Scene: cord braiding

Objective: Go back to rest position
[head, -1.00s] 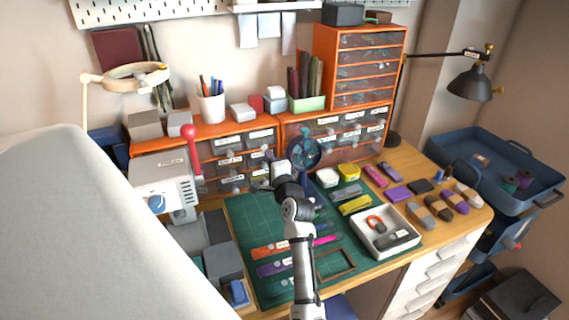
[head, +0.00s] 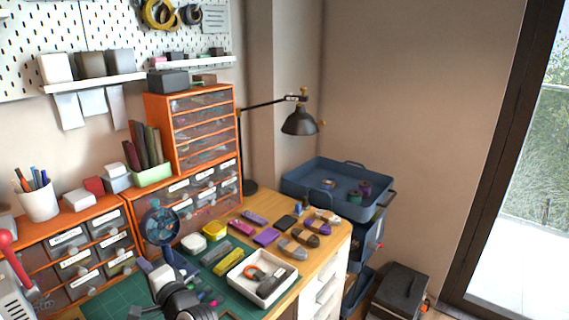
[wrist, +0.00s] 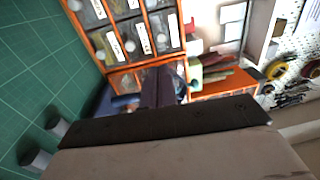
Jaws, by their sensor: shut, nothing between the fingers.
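My gripper (head: 157,272) is at the bottom left of the head view, above the green cutting mat (head: 112,298). It is shut and holds nothing. In the wrist view its dark fingers (wrist: 163,88) lie together, with the mat to the left and labelled drawers behind. A blue round disc on a stand (head: 160,224) stands just behind my gripper in the head view. My arm hides part of the mat and whatever lies under it.
A white tray (head: 291,284) with tools stands right of my gripper. Yarn bundles (head: 305,238) lie at the desk's right. Orange drawer units (head: 192,205) line the back. A black lamp (head: 300,122) stands behind, and a blue trolley (head: 340,200) is beyond the desk's right edge.

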